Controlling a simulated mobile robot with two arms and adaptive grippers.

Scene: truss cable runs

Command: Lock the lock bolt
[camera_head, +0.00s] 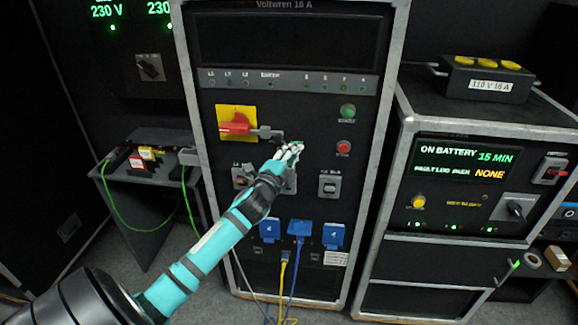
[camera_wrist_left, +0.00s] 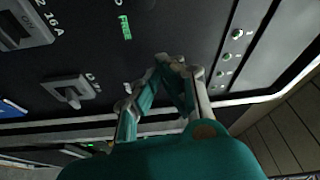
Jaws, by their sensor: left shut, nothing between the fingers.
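The lock bolt (camera_head: 266,133) looks like a small grey piece beside the red handle (camera_head: 234,127) on its yellow plate, on the front of the middle cabinet. My left gripper (camera_head: 296,147) is shut and empty, its fingertips just right of and below the bolt, close to the panel. In the left wrist view the fingertips (camera_wrist_left: 172,66) meet in front of the dark panel. A green label there reads FREE (camera_wrist_left: 125,27). In the head view the fingers partly cover that spot. I cannot tell whether they touch the panel or bolt. My right gripper is not in view.
Breaker switches (camera_head: 329,186) sit on the panel below the gripper. Green (camera_head: 347,112) and red (camera_head: 343,148) buttons are close on the right. Blue sockets (camera_head: 299,229) with hanging cables are lower down. A battery cabinet (camera_head: 470,180) stands at the right.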

